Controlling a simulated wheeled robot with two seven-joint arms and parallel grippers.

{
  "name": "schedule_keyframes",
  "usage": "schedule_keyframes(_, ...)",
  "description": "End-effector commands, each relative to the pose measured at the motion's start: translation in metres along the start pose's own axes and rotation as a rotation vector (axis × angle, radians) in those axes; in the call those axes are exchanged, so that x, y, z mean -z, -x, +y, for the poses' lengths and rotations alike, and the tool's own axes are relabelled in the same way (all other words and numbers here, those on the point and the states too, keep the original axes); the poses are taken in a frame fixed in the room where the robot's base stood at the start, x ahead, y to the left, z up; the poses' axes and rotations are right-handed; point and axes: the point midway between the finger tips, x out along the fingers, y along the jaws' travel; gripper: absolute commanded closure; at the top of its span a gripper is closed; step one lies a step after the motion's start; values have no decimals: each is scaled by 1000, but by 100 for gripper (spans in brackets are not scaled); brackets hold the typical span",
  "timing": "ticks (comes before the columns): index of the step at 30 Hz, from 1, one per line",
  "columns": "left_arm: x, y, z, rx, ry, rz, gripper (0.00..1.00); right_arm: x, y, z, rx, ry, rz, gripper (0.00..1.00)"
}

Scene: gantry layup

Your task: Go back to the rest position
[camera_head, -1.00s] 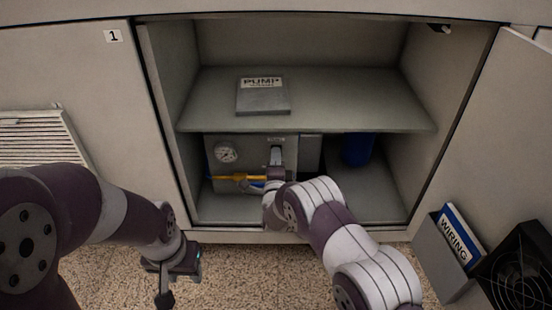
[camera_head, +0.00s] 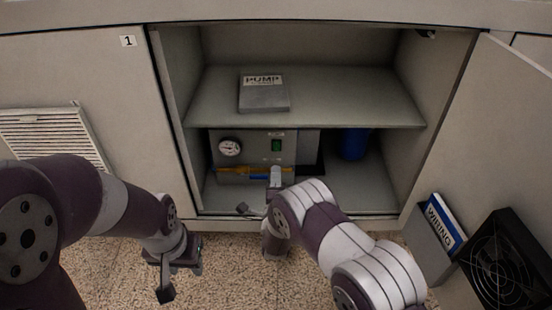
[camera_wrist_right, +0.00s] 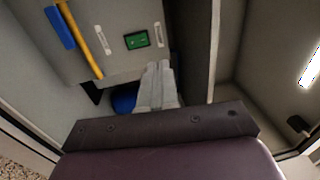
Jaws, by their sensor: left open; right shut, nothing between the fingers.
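My left gripper (camera_head: 178,272) hangs open and empty over the speckled floor, in front of the cabinet's lower left edge. My right arm reaches toward the open cabinet. Its gripper (camera_head: 275,177) is in front of the grey pump unit (camera_head: 253,146); the shut, empty fingers (camera_wrist_right: 158,85) show in the right wrist view. The pump unit has a round gauge (camera_head: 230,147), a green switch (camera_head: 276,145), a yellow pipe (camera_head: 233,170) and a blue handle (camera_head: 257,177). The switch also shows clear of the fingers in the right wrist view (camera_wrist_right: 137,40).
A shelf (camera_head: 340,105) above the pump carries a grey PUMP box (camera_head: 263,95). A blue cylinder (camera_head: 353,144) stands right of the pump. The open door (camera_head: 497,130) is at right, with a WIRING binder (camera_head: 444,222) in a holder and a black fan (camera_head: 505,262).

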Motion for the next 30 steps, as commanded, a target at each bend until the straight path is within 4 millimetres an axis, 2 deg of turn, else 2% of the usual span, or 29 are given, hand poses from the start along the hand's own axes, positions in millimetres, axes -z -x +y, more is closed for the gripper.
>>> schedule_keyframes(1,1,6,0,0,0,0,57,0,5,-4,-1,1,0,100)
schedule_keyframes(6,1,8,0,0,0,-1,57,0,15,-4,1,1,0,100)
schedule_keyframes(21,1,7,0,0,0,-1,57,0,15,-3,0,10,0,100)
schedule_keyframes(23,1,7,0,0,0,-1,57,0,15,3,-29,70,-4,100)
schedule_keyframes(24,1,7,0,0,0,-1,57,-3,17,19,-103,154,-28,100)
schedule_keyframes(26,1,7,0,0,0,0,57,-7,33,56,-274,315,-105,100)
schedule_keyframes(27,1,7,0,0,0,0,57,-10,52,84,-422,453,-199,100)
schedule_keyframes(28,1,10,0,0,0,-1,57,-11,69,96,-543,574,-298,100)
schedule_keyframes(29,2,15,0,0,0,-1,57,-8,86,97,-657,690,-405,100)
schedule_keyframes(30,3,24,0,0,0,-1,57,2,110,86,-792,831,-562,100)
